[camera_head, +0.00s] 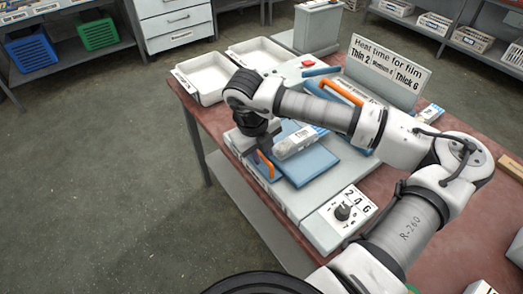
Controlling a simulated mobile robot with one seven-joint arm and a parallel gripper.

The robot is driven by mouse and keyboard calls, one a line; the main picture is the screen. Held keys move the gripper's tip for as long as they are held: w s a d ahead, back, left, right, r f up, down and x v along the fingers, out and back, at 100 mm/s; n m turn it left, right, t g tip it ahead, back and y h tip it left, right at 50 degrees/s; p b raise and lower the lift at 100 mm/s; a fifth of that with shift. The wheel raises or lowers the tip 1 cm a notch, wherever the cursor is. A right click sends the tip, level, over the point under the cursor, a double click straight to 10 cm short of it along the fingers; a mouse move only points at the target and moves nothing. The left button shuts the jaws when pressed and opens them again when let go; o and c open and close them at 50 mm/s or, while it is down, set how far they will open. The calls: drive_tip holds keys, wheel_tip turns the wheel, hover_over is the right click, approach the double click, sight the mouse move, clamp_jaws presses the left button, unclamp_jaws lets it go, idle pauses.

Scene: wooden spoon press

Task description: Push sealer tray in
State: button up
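The sealer (318,228) is a long pale grey machine on the reddish table, with a knob and the numbers 2, 4, 6 at its near end. A blue tray (305,172) lies on it, with an orange strip (266,166) at its left side. A pale labelled packet (298,143) lies on the blue surface. My gripper (268,152) points down over the tray's left part, close to the orange strip. I cannot tell whether it touches the strip. Its fingers are small and dark, and their opening is unclear. My arm hides part of the sealer's far side.
A raised blue part with an orange bar (341,92) stands behind my arm. Two white bins (205,76) sit at the table's far left. A sign (388,73) reads "Heat time for film". Open floor (100,190) lies left of the table (201,112).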

sight(283, 148)
clamp_jaws()
drive_tip(key=w+d+b, duration=0.2)
drive_tip(key=d+b, duration=0.1)
drive_tip(key=w+d+b, duration=0.2)
drive_tip(key=shift+d+f, duration=0.1)
drive_tip(key=shift+f, duration=0.1)
drive_tip(key=shift+w+d+r, duration=0.2)
drive_tip(key=shift+d+r, duration=0.05)
drive_tip(key=shift+d, duration=0.15)
drive_tip(key=shift+o, duration=1.2)
unclamp_jaws()
drive_tip(key=shift+d, duration=0.1)
